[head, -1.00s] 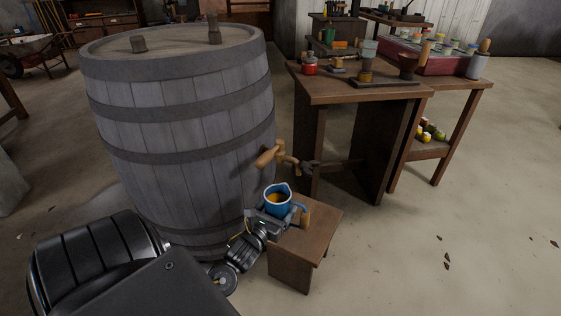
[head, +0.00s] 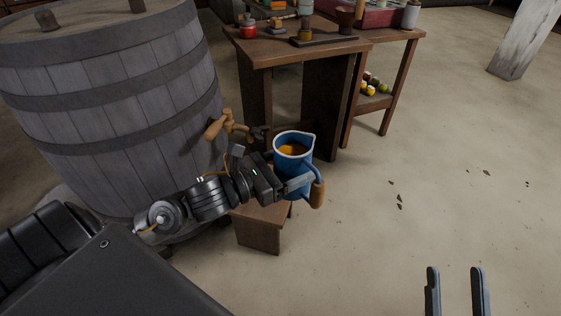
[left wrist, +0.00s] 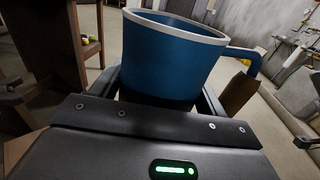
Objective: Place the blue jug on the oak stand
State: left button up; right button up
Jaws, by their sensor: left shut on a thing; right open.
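The blue jug (head: 295,172) is upright in the head view, with amber liquid inside and a wooden grip on its handle at the right. My left gripper (head: 291,184) is shut on its side and holds it in the air. The jug's blue wall (left wrist: 170,55) and pale rim fill the upper middle of the left wrist view. A low wooden stand (head: 258,232) is partly hidden behind my left arm and the jug; I cannot tell whether it is the oak stand. My right gripper (head: 455,272) is open and empty at the bottom right.
A large barrel (head: 110,110) with a wooden tap (head: 225,124) stands at the left. A wooden table (head: 285,48) with jars and small items stands behind the jug, and a side table with a lower shelf adjoins it. The floor at the right is clear, apart from small dark flakes.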

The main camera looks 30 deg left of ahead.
aim_at(273, 44)
jog(key=z, duration=0.3)
jog(key=i, duration=1.25)
jog(key=u, duration=0.8)
